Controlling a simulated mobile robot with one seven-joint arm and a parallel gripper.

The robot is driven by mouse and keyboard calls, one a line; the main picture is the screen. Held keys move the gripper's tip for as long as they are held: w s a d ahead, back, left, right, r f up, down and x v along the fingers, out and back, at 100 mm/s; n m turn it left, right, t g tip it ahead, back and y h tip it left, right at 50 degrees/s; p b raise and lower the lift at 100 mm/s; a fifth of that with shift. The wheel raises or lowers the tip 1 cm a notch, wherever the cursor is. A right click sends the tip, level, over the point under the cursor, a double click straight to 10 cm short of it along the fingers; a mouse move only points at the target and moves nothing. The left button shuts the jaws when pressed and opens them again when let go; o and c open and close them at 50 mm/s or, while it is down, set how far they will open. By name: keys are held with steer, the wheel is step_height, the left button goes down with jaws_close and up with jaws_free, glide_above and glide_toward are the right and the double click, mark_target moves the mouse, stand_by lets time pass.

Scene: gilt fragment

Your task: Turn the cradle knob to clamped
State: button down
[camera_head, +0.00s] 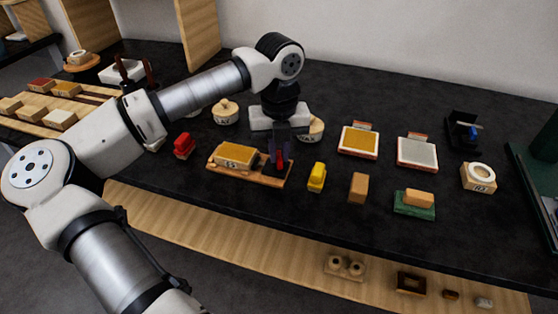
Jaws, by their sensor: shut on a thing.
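The cradle (264,179) is a flat wooden board near the front of the dark bench, left of centre. A tan and golden block (236,155) lies on its left part. A small red knob (280,162) stands upright at the cradle's right end. My gripper (279,155) points down over that end and is shut on the red knob. The dark fingers hide part of the knob, and I cannot read which setting it is at.
A red block (184,146) stands left of the cradle, and a yellow block (317,177) and a brown block (358,188) stand close to its right. A round lidded pot (225,112) is behind. Two framed flat pads (358,140) (417,152) lie further right.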

mark_target(279, 155)
steer(key=n+b, duration=0.5)
steer(key=n, duration=0.1)
steer(key=shift+f+n+b, duration=0.15)
steer(key=shift+n+b, duration=0.15)
steer(key=shift+b, duration=0.1)
steer(key=n+b, duration=0.2)
steer(key=n, duration=0.1)
steer(key=shift+r+n+b, duration=0.2)
steer(key=shift+n+b, duration=0.3)
steer(key=shift+n, duration=1)
steer(key=c, duration=1.4)
jaws_free()
steer(key=shift+c, duration=0.2)
step_height(279, 155, up, 14)
steer(key=p, duration=0.1)
steer(key=shift+p, duration=0.3)
